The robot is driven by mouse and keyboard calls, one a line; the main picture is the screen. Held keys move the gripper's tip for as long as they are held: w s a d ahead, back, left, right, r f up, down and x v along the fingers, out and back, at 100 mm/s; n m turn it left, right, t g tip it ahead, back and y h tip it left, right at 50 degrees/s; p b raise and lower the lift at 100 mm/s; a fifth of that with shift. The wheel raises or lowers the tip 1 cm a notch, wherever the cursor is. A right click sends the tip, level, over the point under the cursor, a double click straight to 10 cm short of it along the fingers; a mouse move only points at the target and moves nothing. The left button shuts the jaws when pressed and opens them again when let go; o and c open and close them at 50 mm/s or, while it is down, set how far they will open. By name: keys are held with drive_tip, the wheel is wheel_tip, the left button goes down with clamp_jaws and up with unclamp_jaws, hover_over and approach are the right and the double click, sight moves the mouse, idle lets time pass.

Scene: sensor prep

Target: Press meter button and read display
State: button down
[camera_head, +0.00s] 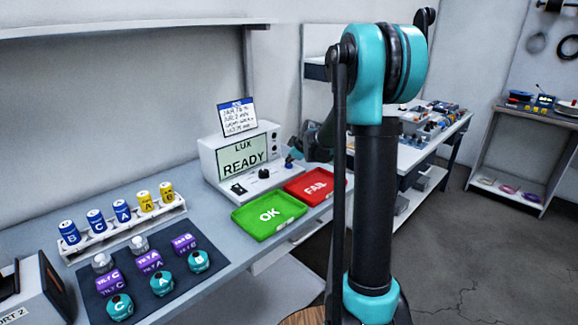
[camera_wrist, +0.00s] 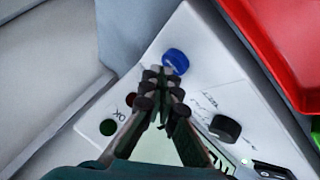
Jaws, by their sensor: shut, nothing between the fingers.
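The white meter (camera_head: 208,160) stands on the bench, and its display (camera_head: 241,158) reads "LUX READY". In the wrist view its panel (camera_wrist: 205,85) carries a round blue button (camera_wrist: 176,60), a black knob (camera_wrist: 225,127), a green round spot (camera_wrist: 109,127) labelled "OK" and a dark red one (camera_wrist: 131,99). My gripper (camera_wrist: 162,82) is shut and empty, its fingertips pointing at the blue button and just beside it in the picture. I cannot tell whether they touch it. In the head view my arm stands right of the meter and my gripper reaches its right end.
A green OK tray (camera_head: 268,213) and a red FAIL tray (camera_head: 315,185) lie in front of the meter. A rack (camera_head: 130,237) of labelled cans and a dark mat (camera_head: 205,285) with several sensors are at the left. A note card (camera_head: 237,117) stands above the meter.

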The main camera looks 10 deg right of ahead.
sight(290, 165)
drive_tip(key=shift+f, duration=0.45)
idle(0.6)
idle(0.4)
drive_tip(key=shift+r, duration=0.85)
drive_tip(key=shift+r, duration=2.55)
